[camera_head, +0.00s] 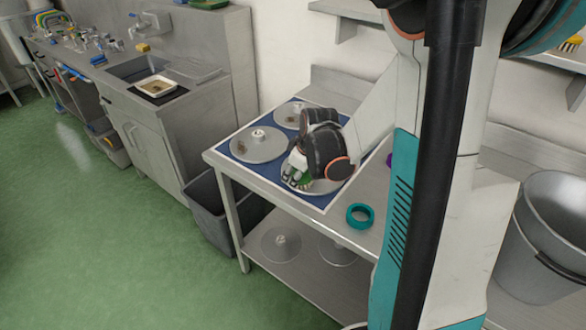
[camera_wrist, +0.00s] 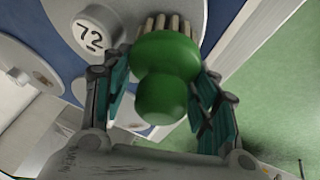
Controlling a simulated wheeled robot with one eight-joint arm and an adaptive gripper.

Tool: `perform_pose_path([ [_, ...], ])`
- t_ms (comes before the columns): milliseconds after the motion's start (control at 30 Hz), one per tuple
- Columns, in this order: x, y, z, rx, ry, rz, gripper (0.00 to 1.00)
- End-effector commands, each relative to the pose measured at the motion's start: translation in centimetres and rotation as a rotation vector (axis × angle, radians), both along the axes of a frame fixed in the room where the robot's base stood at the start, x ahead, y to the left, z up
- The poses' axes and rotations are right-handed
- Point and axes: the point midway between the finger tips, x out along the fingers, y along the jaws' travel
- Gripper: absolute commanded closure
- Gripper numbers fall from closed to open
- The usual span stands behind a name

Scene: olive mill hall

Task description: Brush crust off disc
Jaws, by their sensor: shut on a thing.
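My gripper (camera_wrist: 160,95) is shut on a green-handled brush (camera_wrist: 165,75) with pale bristles. In the wrist view the bristles point away from me, beside a grey knob marked 72 (camera_wrist: 93,36) on a disc. In the head view my gripper (camera_head: 298,170) is low over this grey disc (camera_head: 328,187), the nearest one on the blue mat (camera_head: 235,168). My wrist hides much of it. I cannot tell whether the bristles touch it or where its crust is. Another disc (camera_head: 262,153) shows a brown patch at its left, and a back disc (camera_head: 285,118) has a brown spot.
A teal ring (camera_head: 360,216) lies on the metal table right of the mat. More discs (camera_head: 281,244) sit on the lower shelf. A grey bin (camera_head: 212,215) stands left of the table, near the sink counter (camera_head: 175,125). A metal bucket (camera_head: 540,240) is at right.

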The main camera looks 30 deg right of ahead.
Motion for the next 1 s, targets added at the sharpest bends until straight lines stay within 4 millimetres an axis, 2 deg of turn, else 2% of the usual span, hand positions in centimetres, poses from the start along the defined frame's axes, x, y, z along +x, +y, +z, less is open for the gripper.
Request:
perform_pose_path([
  [233, -2.0, -0.7, -0.2, -0.001, 0.001, -0.002, 0.65],
  [467, -2.6, -0.8, 0.0, 0.000, 0.001, 0.000, 0.65],
  [667, -1.8, -0.6, -0.1, 0.000, 0.000, 0.001, 0.65],
  [867, -0.3, -0.1, -0.2, 0.000, 0.001, 0.001, 0.65],
  [900, 0.0, 0.0, -0.3, 0.000, 0.001, 0.001, 0.68],
  [1000, 0.8, 0.2, -0.4, 0.000, 0.001, 0.001, 0.69],
])
